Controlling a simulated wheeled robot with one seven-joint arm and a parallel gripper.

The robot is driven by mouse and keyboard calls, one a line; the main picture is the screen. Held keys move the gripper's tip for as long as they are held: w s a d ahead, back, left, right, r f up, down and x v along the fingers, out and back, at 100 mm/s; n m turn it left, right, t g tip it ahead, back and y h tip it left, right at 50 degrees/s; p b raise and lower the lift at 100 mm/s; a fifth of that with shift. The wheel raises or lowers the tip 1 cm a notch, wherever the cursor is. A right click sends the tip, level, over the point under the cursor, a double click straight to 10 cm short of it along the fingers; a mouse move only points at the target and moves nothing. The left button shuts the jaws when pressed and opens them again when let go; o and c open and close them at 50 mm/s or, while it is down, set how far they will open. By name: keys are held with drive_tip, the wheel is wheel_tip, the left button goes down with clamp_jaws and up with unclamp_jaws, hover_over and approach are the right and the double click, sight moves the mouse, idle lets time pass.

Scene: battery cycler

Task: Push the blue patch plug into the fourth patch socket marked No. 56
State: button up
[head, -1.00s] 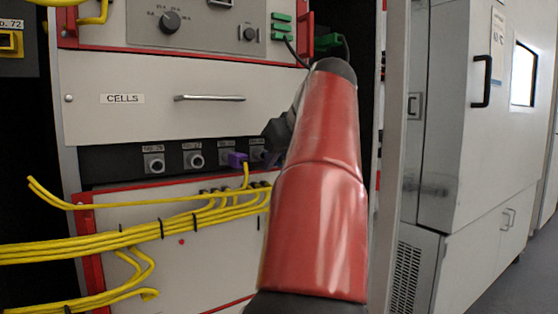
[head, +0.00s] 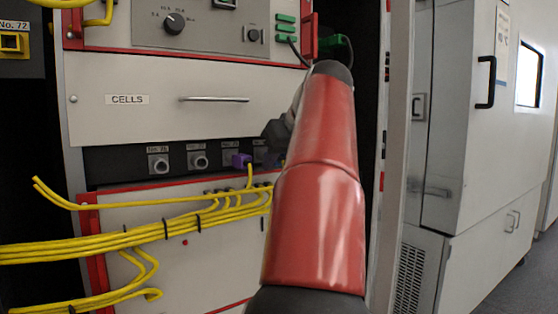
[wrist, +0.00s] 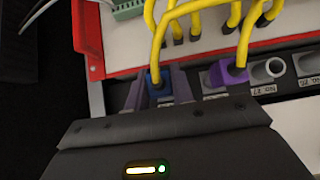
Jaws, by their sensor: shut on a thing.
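The blue patch plug (wrist: 154,79), with a yellow cable, is between the fingers of my gripper (wrist: 156,84) in the wrist view. My gripper is shut on it. The plug points toward the socket row, at the place beside the purple plug (wrist: 229,76). The fourth socket is mostly hidden by the plug and fingers, so I cannot tell how far the plug is in. In the head view the fourth place (head: 261,156) is partly covered by my red arm, and its label cannot be read.
The purple plug (head: 240,160) sits in the third socket. Two grey sockets, the first (head: 158,165) and the second (head: 198,161), are empty. Yellow cables (head: 130,238) cross the red-edged panel below. The CELLS drawer (head: 160,100) is above.

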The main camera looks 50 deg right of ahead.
drive_tip(key=shift+w, duration=0.15)
drive_tip(key=o, duration=0.8)
drive_tip(key=shift+o, duration=0.2)
drive_tip(key=v, duration=0.8)
drive_tip(key=shift+f, duration=0.1)
